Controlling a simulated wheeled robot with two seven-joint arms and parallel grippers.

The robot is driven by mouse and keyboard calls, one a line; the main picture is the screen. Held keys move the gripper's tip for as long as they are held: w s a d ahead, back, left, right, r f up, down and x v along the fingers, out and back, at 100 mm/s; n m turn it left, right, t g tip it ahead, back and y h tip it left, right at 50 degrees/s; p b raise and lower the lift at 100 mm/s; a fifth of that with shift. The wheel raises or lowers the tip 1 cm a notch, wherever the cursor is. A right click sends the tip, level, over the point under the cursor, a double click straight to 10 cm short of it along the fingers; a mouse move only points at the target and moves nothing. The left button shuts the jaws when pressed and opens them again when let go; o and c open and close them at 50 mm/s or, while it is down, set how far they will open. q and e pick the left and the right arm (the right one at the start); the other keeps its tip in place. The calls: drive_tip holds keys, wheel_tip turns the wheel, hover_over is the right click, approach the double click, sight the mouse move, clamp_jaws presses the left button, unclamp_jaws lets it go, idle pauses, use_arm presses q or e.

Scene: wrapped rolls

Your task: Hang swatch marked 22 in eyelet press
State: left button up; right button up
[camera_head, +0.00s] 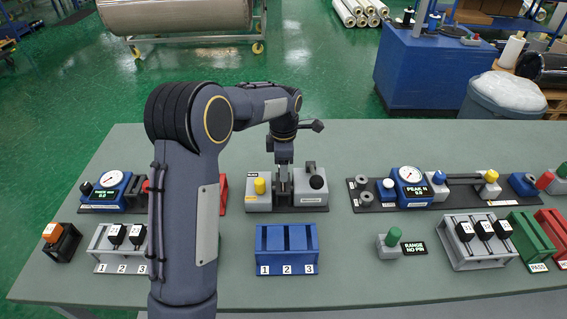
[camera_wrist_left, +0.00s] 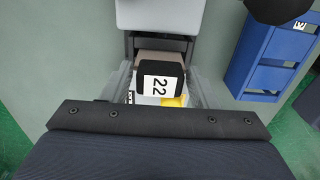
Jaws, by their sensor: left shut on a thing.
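The swatch marked 22 (camera_wrist_left: 158,68) has a black top with a white label and sits between the fingers of my left gripper (camera_wrist_left: 160,84), which is shut on it. In the head view my left gripper (camera_head: 284,184) is at the grey press-like station (camera_head: 258,203) with a yellow button and a black knob. I take this for the eyelet press. In the wrist view a grey block of it (camera_wrist_left: 160,14) lies just beyond the swatch. The arm and gripper hide the swatch in the head view, and I cannot tell whether it is seated. My right gripper is not in view.
A blue three-slot rack (camera_head: 287,262) numbered 1, 2, 3 stands in front of the press. A grey rack (camera_head: 104,255) with black-topped pieces is at left, another (camera_head: 476,258) at right. Gauge stations (camera_head: 112,187) (camera_head: 409,188) flank the press. Table is clear behind it.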

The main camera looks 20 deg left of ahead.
use_arm(q)
drive_tip(key=shift+f+b, duration=1.25)
drive_tip(key=shift+f, duration=0.85)
drive_tip(key=o, duration=1.1)
drive_tip(key=shift+c, duration=0.2)
drive_tip(key=shift+r, duration=0.1)
wheel_tip(320, 180, up, 8)
drive_tip(key=shift+f+b, duration=0.25)
drive_tip(key=shift+b, duration=0.05)
drive_tip(key=shift+r, duration=0.1)
